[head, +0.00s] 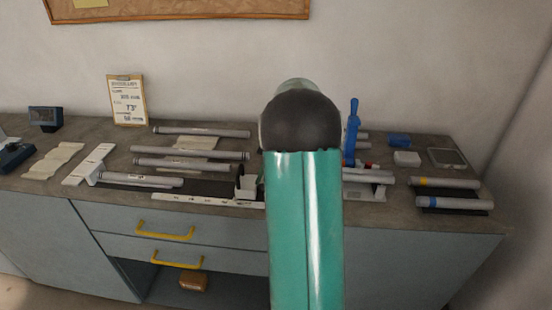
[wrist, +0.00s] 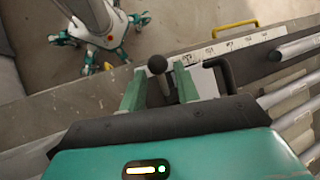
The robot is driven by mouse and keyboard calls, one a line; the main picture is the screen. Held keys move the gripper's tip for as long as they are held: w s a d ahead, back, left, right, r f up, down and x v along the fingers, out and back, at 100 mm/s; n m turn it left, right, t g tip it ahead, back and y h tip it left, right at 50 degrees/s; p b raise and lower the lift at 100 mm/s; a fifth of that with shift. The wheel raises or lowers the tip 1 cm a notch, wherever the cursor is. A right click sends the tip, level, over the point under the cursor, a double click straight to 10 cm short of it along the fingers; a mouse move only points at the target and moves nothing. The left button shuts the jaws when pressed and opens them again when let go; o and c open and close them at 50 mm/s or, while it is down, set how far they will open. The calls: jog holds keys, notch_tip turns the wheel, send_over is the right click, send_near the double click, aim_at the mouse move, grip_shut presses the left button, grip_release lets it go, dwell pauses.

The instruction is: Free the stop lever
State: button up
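A lever with a round black knob (wrist: 157,65) and a short dark stem shows in the wrist view; I take it to be the stop lever. It stands by a white block (wrist: 205,82) at the bench edge. My gripper (wrist: 158,86) has two green fingers spread apart, one on each side of the lever. The knob shows between the fingertips, and I see no finger touching it. In the head view my own teal arm hides the gripper and the lever.
A dark loop handle (wrist: 226,78) stands right of the lever, close to the right finger. A white ruler strip (head: 205,200) runs along the bench front. Several grey tubes (head: 190,153) lie on the bench. A blue upright clamp (head: 352,130) stands right of my arm.

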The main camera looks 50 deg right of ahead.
jog(key=v, duration=1.2)
jog(key=shift+d+r, duration=0.25)
jog(key=shift+r, duration=0.1)
